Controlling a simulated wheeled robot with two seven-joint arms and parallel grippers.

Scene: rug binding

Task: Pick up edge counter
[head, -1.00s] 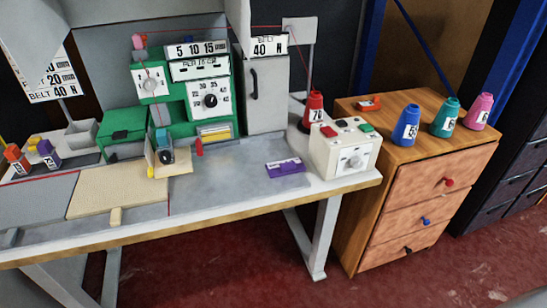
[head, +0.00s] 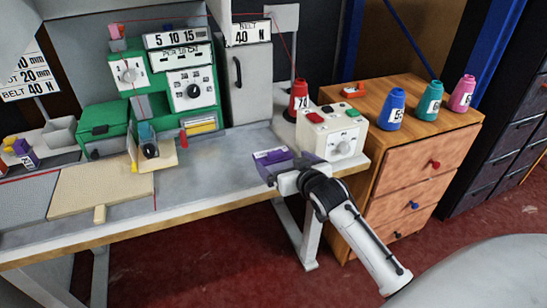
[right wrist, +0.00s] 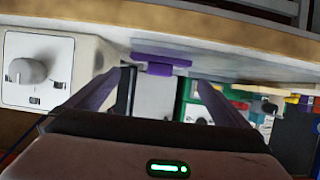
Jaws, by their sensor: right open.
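The edge counter, a flat purple block with a white label (head: 270,155), lies on the grey bench top near its front right edge. It also shows in the right wrist view (right wrist: 160,64), straight ahead between the fingertips. My right gripper (head: 287,168) is open and reaches in from the lower right, right at the counter's near side, hiding part of it in the head view. In the right wrist view the two fingers (right wrist: 160,84) stand apart, with the purple block just beyond them; contact is not clear. My left gripper is not in view.
A white box with a dial (head: 332,134) stands close to the right of the gripper. A red cone (head: 299,101) is behind it. A green machine (head: 190,90) stands at the back. Coloured cones, one of them blue (head: 391,108), sit on the wooden drawer cabinet (head: 420,160).

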